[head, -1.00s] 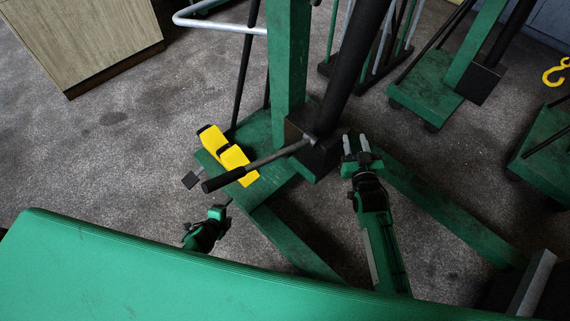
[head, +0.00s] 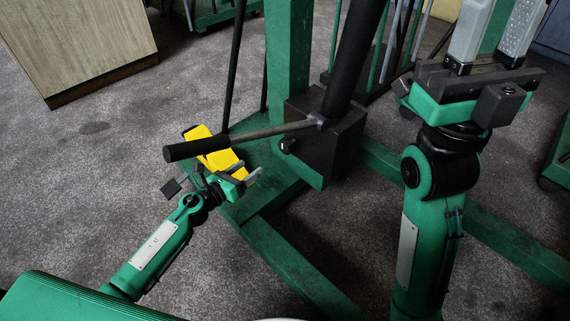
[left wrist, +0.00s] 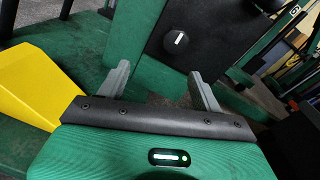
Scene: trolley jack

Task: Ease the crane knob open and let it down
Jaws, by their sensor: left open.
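The crane's small round knob (head: 287,146) sits on the near face of the black pump block (head: 330,150) at the foot of the green post (head: 289,65). In the left wrist view the knob (left wrist: 178,40) is a dark disc with a white bar, ahead of my fingers. My left gripper (head: 246,171) is open and empty, below and left of the knob and apart from it. Its spread fingers also show in the left wrist view (left wrist: 160,88). My right gripper (head: 493,35) is open and empty, raised at the upper right; its fingertips leave the picture.
The pump lever's black grip (head: 196,148) reaches left above my left gripper. A yellow part (head: 208,146) lies on the green base beside that gripper. A green base leg (head: 300,270) runs toward me. A wooden cabinet (head: 85,45) stands upper left, with open floor before it.

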